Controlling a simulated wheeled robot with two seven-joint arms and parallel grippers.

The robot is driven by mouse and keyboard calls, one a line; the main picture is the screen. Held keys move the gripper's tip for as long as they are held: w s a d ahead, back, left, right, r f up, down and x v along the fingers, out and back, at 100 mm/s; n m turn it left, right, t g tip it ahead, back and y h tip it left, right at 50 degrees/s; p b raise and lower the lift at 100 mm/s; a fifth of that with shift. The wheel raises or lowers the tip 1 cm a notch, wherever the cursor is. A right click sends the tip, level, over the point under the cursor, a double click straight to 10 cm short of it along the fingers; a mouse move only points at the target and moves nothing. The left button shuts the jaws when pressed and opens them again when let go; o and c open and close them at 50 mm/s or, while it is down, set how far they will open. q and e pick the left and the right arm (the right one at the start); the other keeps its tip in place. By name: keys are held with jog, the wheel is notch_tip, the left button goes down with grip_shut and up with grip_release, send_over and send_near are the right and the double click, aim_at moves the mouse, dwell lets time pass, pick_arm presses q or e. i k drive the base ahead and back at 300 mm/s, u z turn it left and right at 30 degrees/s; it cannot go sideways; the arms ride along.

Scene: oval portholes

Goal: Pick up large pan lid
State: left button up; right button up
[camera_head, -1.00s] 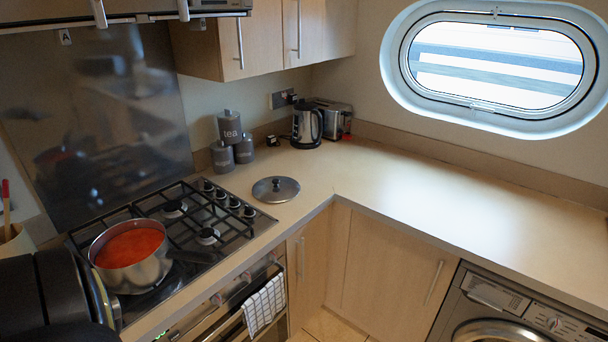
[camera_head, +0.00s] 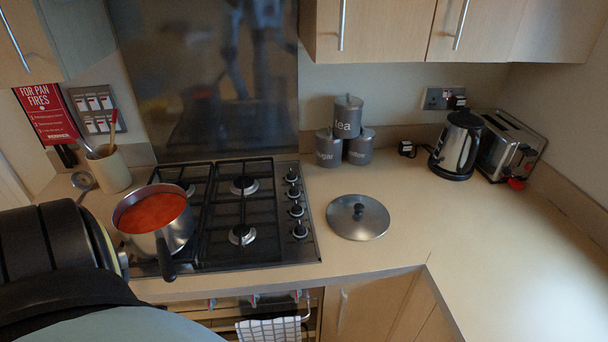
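The large pan lid (camera_head: 371,222) is a round silver metal lid with a dark knob. It lies flat, knob up, on the counter just right of the gas hob. A steel pan (camera_head: 176,238) with red sauce and a dark handle stands on the left side of the hob, uncovered. A dark part of my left arm fills the lower left, near the pan and well left of the lid. The fingers of my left gripper do not show. My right gripper is out of view. Nothing touches the lid.
The hob (camera_head: 238,225) has raised black grates. Stacked grey canisters (camera_head: 347,118) stand behind the lid. A kettle (camera_head: 457,146) and a toaster (camera_head: 508,145) stand at the back right. A utensil pot (camera_head: 110,170) is at the left. The counter right of the lid is clear.

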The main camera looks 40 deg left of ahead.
aim_at(358, 218)
jog(key=u, duration=1.05)
jog(key=i, duration=0.9)
jog(key=u, duration=0.8)
